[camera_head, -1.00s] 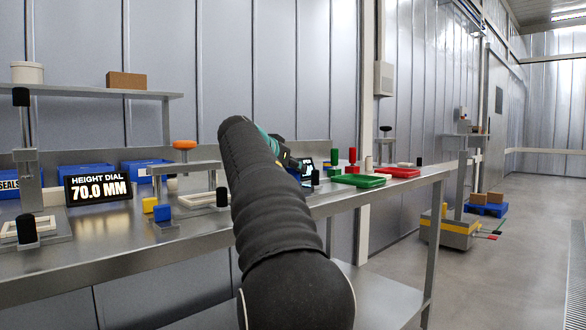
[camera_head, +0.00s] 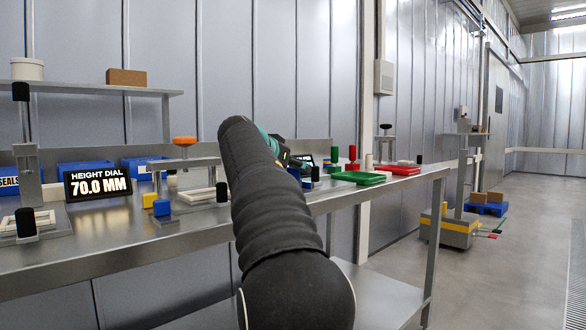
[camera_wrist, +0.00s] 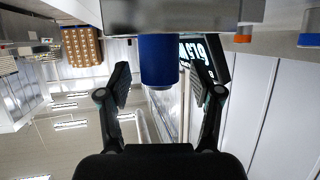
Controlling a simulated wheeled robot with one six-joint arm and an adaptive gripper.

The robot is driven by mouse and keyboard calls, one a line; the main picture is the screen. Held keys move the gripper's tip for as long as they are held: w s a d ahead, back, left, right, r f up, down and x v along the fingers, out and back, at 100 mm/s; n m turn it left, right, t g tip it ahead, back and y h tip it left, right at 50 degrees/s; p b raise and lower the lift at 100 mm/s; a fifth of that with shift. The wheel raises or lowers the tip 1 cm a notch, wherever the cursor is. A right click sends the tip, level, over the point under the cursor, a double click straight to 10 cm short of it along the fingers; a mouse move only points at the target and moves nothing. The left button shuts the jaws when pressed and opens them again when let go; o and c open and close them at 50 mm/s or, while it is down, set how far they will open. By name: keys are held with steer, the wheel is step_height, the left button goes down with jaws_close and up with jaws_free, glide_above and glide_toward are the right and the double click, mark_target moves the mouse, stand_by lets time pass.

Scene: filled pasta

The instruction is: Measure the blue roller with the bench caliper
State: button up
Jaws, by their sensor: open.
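In the wrist view, the blue roller (camera_wrist: 159,60) stands out from a broad grey metal surface (camera_wrist: 185,14) at the top of the picture. My gripper (camera_wrist: 160,78) is open, with one finger on each side of the roller and a visible gap on both sides. A dark display (camera_wrist: 214,57) with pale digits, seen upside down and partly hidden, is just beyond the right finger. I cannot tell for sure whether it belongs to the bench caliper. In the head view, my arm hides most of the gripper and the spot around it.
The steel bench holds a height dial display (camera_head: 97,186) reading 70.0 MM, a yellow block (camera_head: 149,200) and a blue block (camera_head: 162,208). Right of my arm are a green tray (camera_head: 358,178), a red tray (camera_head: 401,170) and a red roller (camera_head: 352,153).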

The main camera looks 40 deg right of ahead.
steer(key=v, duration=1.2)
